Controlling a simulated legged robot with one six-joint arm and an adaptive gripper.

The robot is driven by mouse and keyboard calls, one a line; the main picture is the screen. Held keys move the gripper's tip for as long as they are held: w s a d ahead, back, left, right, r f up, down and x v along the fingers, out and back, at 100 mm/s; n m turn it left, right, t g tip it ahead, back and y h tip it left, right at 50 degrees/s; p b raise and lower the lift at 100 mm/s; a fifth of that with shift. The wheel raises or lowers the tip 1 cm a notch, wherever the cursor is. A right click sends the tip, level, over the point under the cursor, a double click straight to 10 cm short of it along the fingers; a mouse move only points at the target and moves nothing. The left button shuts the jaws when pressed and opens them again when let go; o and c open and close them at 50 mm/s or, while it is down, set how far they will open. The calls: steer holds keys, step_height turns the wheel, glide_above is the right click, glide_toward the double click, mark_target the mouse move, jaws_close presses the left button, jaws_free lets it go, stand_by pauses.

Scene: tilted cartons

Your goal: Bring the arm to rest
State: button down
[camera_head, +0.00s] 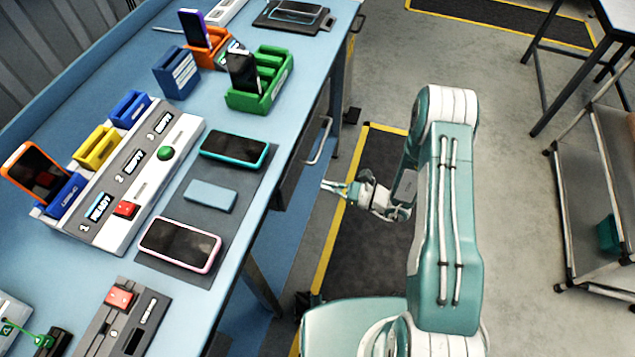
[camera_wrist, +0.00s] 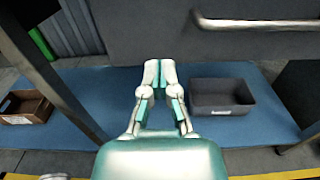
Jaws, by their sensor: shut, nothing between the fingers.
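My gripper (camera_head: 334,187) is shut and empty in the head view. It hangs in free air off the right side of the blue workbench (camera_head: 262,150), below the level of its top, pointing toward the bench. My arm is folded, with its large teal link upright at the right. In the wrist view my gripper (camera_wrist: 159,68) has its fingertips together, in front of the bench's lower shelf (camera_wrist: 90,90).
A drawer handle (camera_wrist: 260,24) is above the shelf, which bears a dark bin (camera_wrist: 222,97) and a brown crate (camera_wrist: 27,108). Phones and docks, including a teal phone (camera_head: 235,150) and green holder (camera_head: 262,85), cover the bench top. A cart (camera_head: 600,190) stands at right.

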steer(key=v, duration=0.5)
steer(key=shift+s+d, duration=0.25)
steer(key=shift+d, duration=0.1)
steer(key=s+a+r+n+g+h, duration=0.1)
steer(key=s+r+n+g+h, duration=0.25)
steer(key=r+n, duration=0.45)
steer(key=s+a+r+n+g+h, duration=0.1)
steer(key=s+r+n+g+h, duration=0.3)
steer(key=r, duration=0.8)
steer(key=s+d+r+n+t+h, duration=0.3)
steer(key=s+d+r+n+h, duration=0.1)
steer(key=r, duration=0.4)
steer(key=s+d+r+n+t+h, duration=0.4)
steer(key=s+d+r+n+h, duration=0.1)
steer(key=s+r, duration=0.2)
steer(key=shift+r+n+h, duration=0.3)
steer(key=shift+r+h, duration=0.05)
steer(key=shift+r, duration=0.4)
